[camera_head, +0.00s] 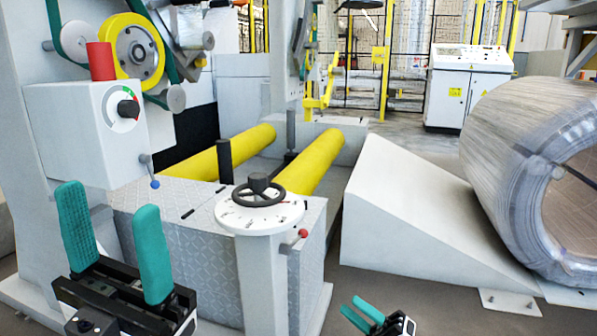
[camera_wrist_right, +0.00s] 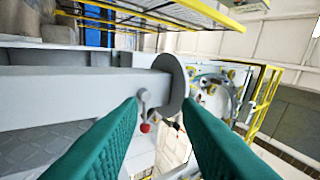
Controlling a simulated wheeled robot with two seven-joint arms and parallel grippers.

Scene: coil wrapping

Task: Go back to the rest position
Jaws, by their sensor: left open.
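My left gripper (camera_head: 110,200) stands at the lower left of the head view. Its two teal fingers are upright and wide apart, with nothing between them. It is in front of the wrapping machine's grey control box (camera_head: 72,140). My right gripper (camera_head: 362,308) is low at the bottom edge of the head view, right of the pedestal with the dial (camera_head: 262,215). In the right wrist view its teal fingers (camera_wrist_right: 160,103) are apart and hold nothing. A red-knobbed lever (camera_wrist_right: 145,127) appears beyond and between them, attached to the grey pedestal (camera_wrist_right: 80,95).
Yellow rollers (camera_head: 313,160) lie behind the pedestal. A white ramp (camera_head: 410,205) and a large wrapped coil (camera_head: 505,150) stand at right. A white control cabinet (camera_head: 468,88) is at the back. Some grey floor (camera_head: 425,285) is free before the ramp.

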